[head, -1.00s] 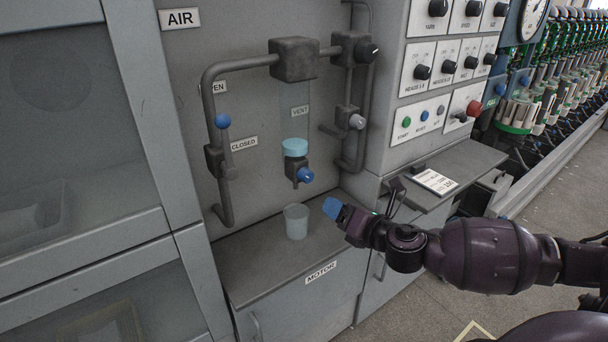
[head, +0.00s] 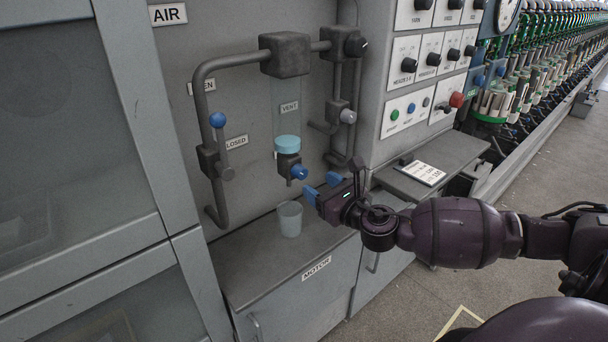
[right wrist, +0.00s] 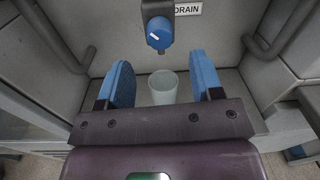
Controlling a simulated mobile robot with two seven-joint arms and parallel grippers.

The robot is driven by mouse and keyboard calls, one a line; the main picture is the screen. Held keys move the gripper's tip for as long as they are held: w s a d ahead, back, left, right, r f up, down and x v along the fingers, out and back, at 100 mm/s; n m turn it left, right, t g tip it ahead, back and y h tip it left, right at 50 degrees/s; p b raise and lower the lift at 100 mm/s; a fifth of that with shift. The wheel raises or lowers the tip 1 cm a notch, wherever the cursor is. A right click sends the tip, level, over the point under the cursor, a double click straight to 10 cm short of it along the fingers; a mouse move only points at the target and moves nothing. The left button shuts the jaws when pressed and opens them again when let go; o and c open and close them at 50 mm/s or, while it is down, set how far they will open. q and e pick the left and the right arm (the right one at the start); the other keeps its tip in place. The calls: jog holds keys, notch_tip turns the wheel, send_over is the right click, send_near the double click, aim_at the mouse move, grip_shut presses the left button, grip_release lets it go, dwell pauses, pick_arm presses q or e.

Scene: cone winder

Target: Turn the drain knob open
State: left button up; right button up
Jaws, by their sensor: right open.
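The blue drain knob (head: 299,172) sits at the bottom of the filter bowl with the light-blue band (head: 287,144). In the right wrist view the knob (right wrist: 159,33) faces me, with a white pointer line set at a slant and a DRAIN label (right wrist: 187,8) beside it. My right gripper (head: 321,187) is open, its two blue fingers apart, just to the right of the knob and not touching it. In the right wrist view the fingers (right wrist: 163,78) are empty, and the knob is ahead of them and above. My left gripper is out of view.
A clear cup (head: 290,219) stands on the grey shelf (head: 262,258) below the knob. A blue-balled lever (head: 218,120) and pipe are to the left. A control panel (head: 407,111) and a small ledge with a card (head: 422,173) are to the right.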

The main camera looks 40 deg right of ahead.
aim_at(304, 174)
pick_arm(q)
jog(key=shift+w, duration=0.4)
pick_arm(e)
jog(key=shift+w+a, duration=0.2)
jog(key=shift+w, duration=3.1)
jog(key=c, duration=0.9)
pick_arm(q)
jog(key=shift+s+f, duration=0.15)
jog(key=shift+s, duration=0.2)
